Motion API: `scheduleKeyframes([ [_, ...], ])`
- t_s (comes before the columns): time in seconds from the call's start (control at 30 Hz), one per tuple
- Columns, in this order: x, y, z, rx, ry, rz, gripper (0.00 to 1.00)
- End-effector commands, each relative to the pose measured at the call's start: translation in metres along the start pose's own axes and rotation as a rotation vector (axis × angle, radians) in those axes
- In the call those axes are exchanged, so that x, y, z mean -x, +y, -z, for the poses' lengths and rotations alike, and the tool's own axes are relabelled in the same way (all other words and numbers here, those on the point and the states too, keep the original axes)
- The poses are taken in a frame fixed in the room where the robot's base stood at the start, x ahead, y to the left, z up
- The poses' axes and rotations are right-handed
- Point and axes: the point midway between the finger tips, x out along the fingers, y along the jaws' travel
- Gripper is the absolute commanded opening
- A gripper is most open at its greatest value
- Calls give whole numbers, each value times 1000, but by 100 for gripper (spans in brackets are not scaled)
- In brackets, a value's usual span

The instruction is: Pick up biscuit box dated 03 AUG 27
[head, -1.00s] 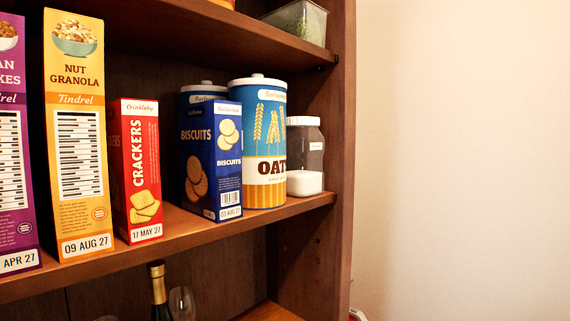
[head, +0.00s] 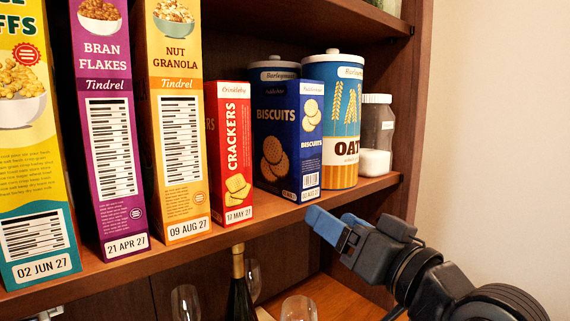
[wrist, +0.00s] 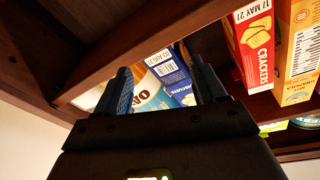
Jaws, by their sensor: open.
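The biscuit box (head: 285,140) is dark blue with pictures of biscuits and stands upright on the shelf. A small white date label sits at its bottom front edge; in the earlier head view it reads like 03 AUG 27. It also shows upside down in the wrist view (wrist: 172,72), between and beyond the fingers. My gripper (head: 325,222) is just below and in front of the shelf edge, to the lower right of the box, apart from it. In the wrist view my gripper (wrist: 160,88) is open, with nothing between its fingers.
A red crackers box (head: 230,150) stands close left of the biscuits. A blue oats canister (head: 340,150) stands close right and a little behind. A jar (head: 376,140) is further right. The shelf's front edge (head: 270,215) lies above my gripper. A bottle (head: 240,285) and glasses stand below.

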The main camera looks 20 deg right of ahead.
Motion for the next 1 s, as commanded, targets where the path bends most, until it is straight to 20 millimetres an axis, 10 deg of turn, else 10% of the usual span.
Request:
scheduleKeyframes([
  [0.2, -27, -23, 85, 121, -17, 86, 70],
  [0.5, -35, -51, 162, 314, -98, 130, 70],
  [1.0, -72, -64, 178, 390, -142, 130, 70],
])
